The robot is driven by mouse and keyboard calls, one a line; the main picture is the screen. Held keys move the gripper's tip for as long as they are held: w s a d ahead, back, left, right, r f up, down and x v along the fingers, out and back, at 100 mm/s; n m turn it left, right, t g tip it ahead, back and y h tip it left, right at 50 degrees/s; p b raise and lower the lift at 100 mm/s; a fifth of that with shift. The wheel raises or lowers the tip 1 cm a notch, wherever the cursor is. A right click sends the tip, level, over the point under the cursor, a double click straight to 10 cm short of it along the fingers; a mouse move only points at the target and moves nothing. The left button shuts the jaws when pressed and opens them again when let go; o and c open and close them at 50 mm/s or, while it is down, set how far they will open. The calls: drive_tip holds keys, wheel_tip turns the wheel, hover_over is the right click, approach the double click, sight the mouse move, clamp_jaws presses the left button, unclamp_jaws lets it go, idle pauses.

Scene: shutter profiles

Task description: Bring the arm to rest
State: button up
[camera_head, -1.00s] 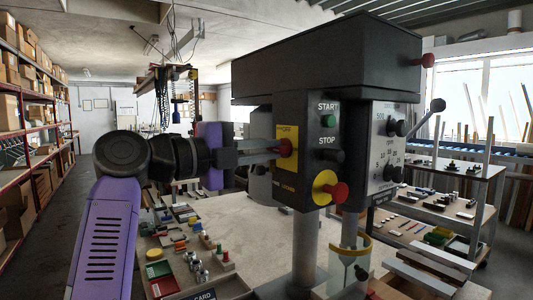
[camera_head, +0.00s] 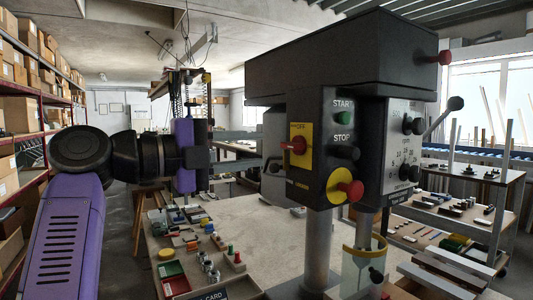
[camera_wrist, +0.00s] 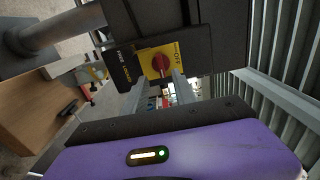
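My gripper (camera_head: 258,149) is left of the drill press (camera_head: 340,60) in the head view, at the end of my purple and black arm. Its two fingers are apart with nothing between them. The fingers point at the red rotary switch (camera_head: 295,146) on its yellow plate, with a gap between fingertips and knob. In the wrist view my gripper (camera_wrist: 158,88) shows both fingers spread, with the red switch (camera_wrist: 162,63) beyond them.
The press column (camera_head: 317,235) stands on a workbench (camera_head: 265,230) holding small parts and a red bin (camera_head: 174,278). A red and yellow stop button (camera_head: 345,188) sits low on the press. Shelves with boxes (camera_head: 18,115) stand at far left.

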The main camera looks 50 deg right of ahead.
drive_tip(key=shift+w+a, duration=0.15)
drive_tip(key=shift+a, duration=0.4)
